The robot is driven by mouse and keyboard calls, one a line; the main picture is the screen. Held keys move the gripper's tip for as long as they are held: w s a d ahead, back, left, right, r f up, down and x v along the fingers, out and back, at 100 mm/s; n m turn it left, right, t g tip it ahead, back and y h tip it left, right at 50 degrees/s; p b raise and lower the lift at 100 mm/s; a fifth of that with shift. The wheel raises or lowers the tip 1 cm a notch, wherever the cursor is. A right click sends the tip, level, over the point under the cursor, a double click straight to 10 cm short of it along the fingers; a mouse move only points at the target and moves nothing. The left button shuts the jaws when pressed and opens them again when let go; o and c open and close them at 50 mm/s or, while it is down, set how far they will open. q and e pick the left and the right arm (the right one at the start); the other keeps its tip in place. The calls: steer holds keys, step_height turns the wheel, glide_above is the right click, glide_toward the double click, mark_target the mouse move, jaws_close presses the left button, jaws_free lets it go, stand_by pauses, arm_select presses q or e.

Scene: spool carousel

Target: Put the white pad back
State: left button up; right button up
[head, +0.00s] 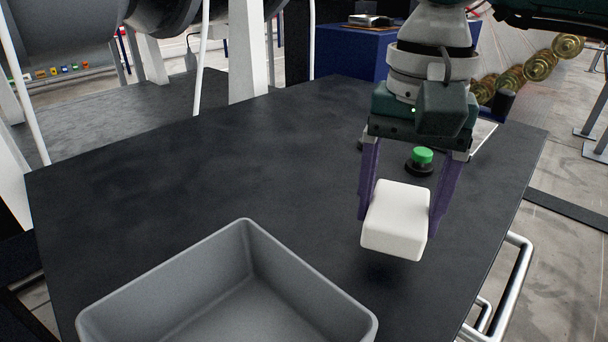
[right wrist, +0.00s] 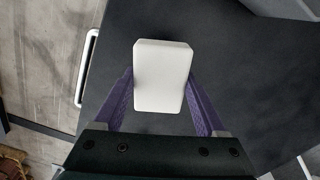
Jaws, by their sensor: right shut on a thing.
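The white pad (head: 395,220) is a rounded white block. My right gripper (head: 405,210) is shut on it, with one purple finger on each side, and holds it above the dark table. A shadow shows on the table below the pad. In the right wrist view the pad (right wrist: 162,77) sits between the purple fingertips of the same gripper (right wrist: 163,95). My left gripper is not in view.
A grey open bin (head: 250,300) stands at the table's near edge, and its visible inside is empty. A green button on a black base (head: 422,157) is behind the gripper. The dark table (head: 190,170) is clear at the left and middle. A metal rail (head: 515,285) runs along the right edge.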

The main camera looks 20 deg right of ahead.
mark_target(399, 204)
steer(key=shift+f+b, duration=0.4)
steer(key=shift+f, duration=1.6)
steer(key=shift+f, duration=0.15)
steer(key=o, duration=1.1)
steer(key=shift+o, duration=0.2)
steer(key=shift+r, duration=0.55)
step_height(399, 204, up, 11)
steer(key=shift+r+p, duration=0.15)
steer(key=shift+p, duration=1.1)
